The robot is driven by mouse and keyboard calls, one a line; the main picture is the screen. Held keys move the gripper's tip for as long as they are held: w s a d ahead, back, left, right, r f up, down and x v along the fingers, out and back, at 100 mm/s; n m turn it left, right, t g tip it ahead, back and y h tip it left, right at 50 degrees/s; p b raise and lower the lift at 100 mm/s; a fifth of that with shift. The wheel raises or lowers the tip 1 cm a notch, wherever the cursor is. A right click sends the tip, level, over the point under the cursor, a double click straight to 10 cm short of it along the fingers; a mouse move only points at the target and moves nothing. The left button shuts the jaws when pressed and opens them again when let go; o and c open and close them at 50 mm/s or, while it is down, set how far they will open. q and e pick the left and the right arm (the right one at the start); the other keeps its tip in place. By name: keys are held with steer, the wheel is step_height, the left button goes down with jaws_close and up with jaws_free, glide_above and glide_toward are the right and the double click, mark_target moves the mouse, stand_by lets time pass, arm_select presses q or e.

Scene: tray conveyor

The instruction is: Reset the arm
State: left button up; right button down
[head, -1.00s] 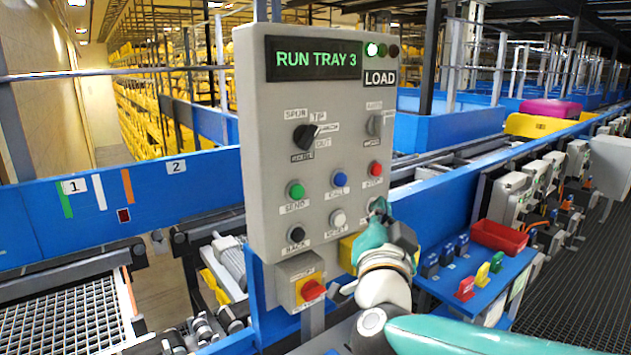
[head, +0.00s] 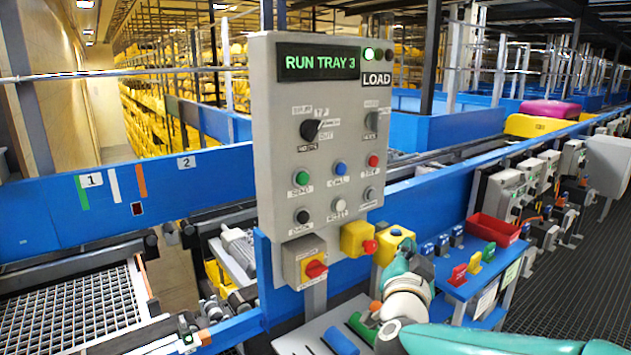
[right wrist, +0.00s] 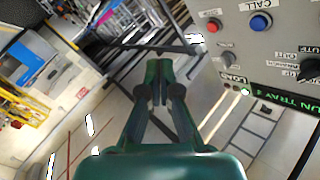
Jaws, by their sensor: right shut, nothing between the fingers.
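My right gripper (head: 416,266) is below and to the right of the grey control panel (head: 277,145) in the head view, apart from it. It also shows in the right wrist view (right wrist: 158,65), with its green fingers together and nothing between them. The panel's display (head: 318,62) reads RUN TRAY 3, with a lit green lamp (head: 373,55) beside it. Several buttons and two black selector knobs are on its face. The panel (right wrist: 212,60) shows tilted at the right of the wrist view. My left gripper is not in view.
A yellow box with a red button (head: 357,238) sits below the panel, beside a red-and-yellow switch (head: 314,268). A blue shelf (head: 460,290) holds coloured tags and a red bin (head: 494,230). Green and blue cylinders (head: 341,341) lie on a grey surface. A tray conveyor (head: 75,310) is at left.

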steer(key=w+d+f+n+g, duration=0.1)
steer(key=d+f+g, duration=0.1)
steer(key=f, duration=0.8)
steer(key=d+f+n+g, duration=0.1)
steer(key=d+f+g, duration=0.15)
steer(key=f, duration=0.75)
steer(key=s+f+n+g+y, duration=0.1)
steer(key=s+f+g+y, duration=0.15)
steer(key=f, duration=0.65)
steer(key=s+f+n+g+y, duration=0.15)
steer(key=s+f, duration=0.25)
steer(key=f, duration=0.4)
steer(key=s+a+f+n+g+y, duration=0.2)
steer(key=s+a+f+g, duration=0.15)
steer(key=s+f, duration=0.95)
steer(key=s+a+f+g+y, duration=0.1)
steer(key=s+a+g+y, duration=0.2)
steer(key=s, duration=1)
steer(key=shift+a+n+g+p, duration=0.35)
steer(key=shift+a+n+g, duration=0.1)
steer(key=shift+a+g, duration=0.6)
steer(key=shift+a, duration=0.1)
